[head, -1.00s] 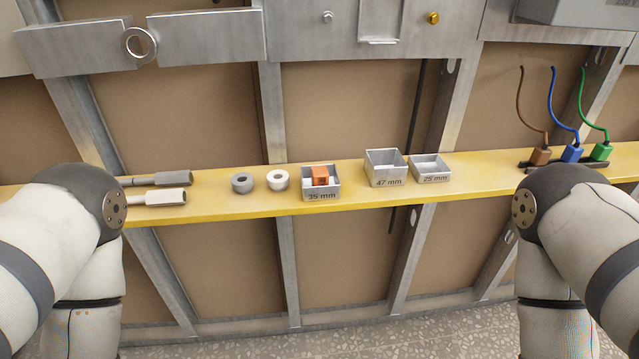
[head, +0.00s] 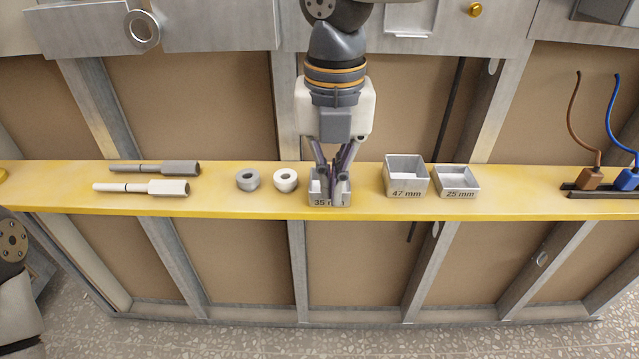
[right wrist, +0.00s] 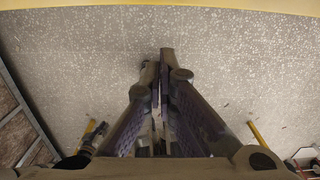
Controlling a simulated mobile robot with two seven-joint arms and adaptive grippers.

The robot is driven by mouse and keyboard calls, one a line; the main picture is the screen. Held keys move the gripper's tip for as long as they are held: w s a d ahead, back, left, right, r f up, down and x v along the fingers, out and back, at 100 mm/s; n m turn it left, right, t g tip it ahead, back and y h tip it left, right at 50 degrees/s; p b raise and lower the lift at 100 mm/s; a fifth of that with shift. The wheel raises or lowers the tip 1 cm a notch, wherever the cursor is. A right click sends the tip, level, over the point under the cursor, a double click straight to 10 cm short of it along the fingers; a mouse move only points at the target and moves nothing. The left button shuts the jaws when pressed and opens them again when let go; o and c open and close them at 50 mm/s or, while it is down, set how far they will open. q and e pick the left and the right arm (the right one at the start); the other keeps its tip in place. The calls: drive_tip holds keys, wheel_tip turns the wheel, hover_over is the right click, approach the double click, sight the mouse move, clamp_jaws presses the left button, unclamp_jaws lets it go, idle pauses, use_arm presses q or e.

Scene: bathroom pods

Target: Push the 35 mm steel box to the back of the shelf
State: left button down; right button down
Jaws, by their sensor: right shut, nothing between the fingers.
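The steel box marked 35 mm (head: 316,200) stands upright on the yellow shelf (head: 230,207), near the shelf's front edge. My right gripper (head: 333,202) hangs down from above with its fingers together, empty. The fingers cover the middle of the box's front, and I cannot tell whether they touch it. The orange block seen in the box earlier is hidden behind them. In the right wrist view the closed fingers (right wrist: 160,55) show over the speckled floor, and the box is not visible there. My left gripper is not in view.
The 47 mm box (head: 404,188) and 25 mm box (head: 458,191) stand to the right. Beyond them are coloured wire connectors (head: 594,180). Metal studs rise behind the shelf.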

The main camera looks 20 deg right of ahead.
sight(329, 205)
drive_tip(key=w+f, duration=0.1)
drive_tip(key=f, duration=0.1)
drive_tip(key=w+f, duration=0.1)
drive_tip(key=f, duration=0.2)
drive_tip(key=w+f, duration=0.1)
drive_tip(key=f, duration=0.2)
drive_tip(key=shift+d+f+b, duration=0.25)
drive_tip(key=shift+d+b, duration=0.15)
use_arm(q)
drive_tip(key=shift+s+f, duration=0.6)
use_arm(e)
drive_tip(key=shift+w+d+r, duration=0.1)
drive_tip(key=shift+w, duration=0.25)
